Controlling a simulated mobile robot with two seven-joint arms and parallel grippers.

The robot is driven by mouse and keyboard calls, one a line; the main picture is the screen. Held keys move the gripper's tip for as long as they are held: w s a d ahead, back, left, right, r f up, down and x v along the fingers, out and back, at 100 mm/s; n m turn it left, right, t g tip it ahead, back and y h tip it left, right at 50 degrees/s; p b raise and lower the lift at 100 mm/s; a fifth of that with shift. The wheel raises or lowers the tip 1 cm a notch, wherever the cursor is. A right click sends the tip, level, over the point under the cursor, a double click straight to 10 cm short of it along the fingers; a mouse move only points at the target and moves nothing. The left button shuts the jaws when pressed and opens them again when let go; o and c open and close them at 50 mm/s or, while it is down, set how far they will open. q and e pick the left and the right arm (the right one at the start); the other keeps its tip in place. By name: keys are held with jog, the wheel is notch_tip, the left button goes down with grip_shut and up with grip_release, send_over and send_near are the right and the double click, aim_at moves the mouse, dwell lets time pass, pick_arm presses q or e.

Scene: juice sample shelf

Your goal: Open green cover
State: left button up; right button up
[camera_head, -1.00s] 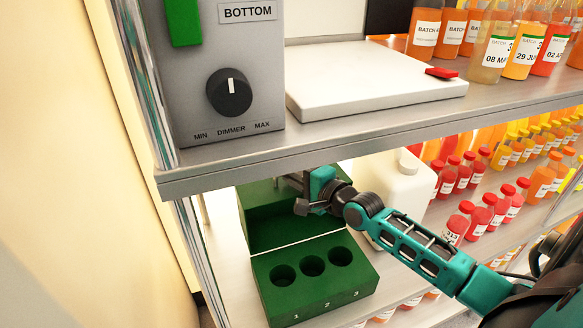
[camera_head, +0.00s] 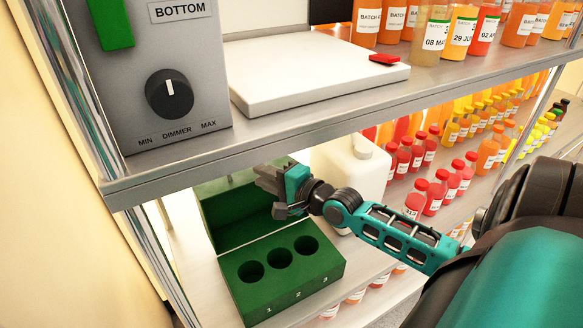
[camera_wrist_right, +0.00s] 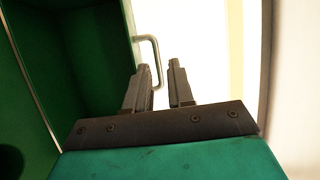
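The green box (camera_head: 310,278) with three round holes, numbered 1, 2 and 3, sits on the lower shelf. Its green cover (camera_head: 223,220) stands raised at the back of the box, hinge side down. In the right wrist view the cover's inside (camera_wrist_right: 85,60) is at the left, with a metal handle (camera_wrist_right: 151,42) on its outer side. My right gripper (camera_head: 264,178) is at the cover's upper right. Its fingers (camera_wrist_right: 161,66) are apart, with the handle's lower end close to the left finger. I cannot tell whether they touch. My left gripper is not in view.
The upper shelf edge (camera_head: 270,150) runs just above my right arm. A white jug (camera_head: 352,170) stands right of the cover, near the arm. Several red-capped bottles (camera_head: 432,190) stand further right. A grey dimmer box (camera_head: 160,65) and a white slab (camera_head: 310,75) are on the upper shelf.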

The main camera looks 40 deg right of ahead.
jog(key=v, duration=0.8)
jog(key=shift+s, duration=0.25)
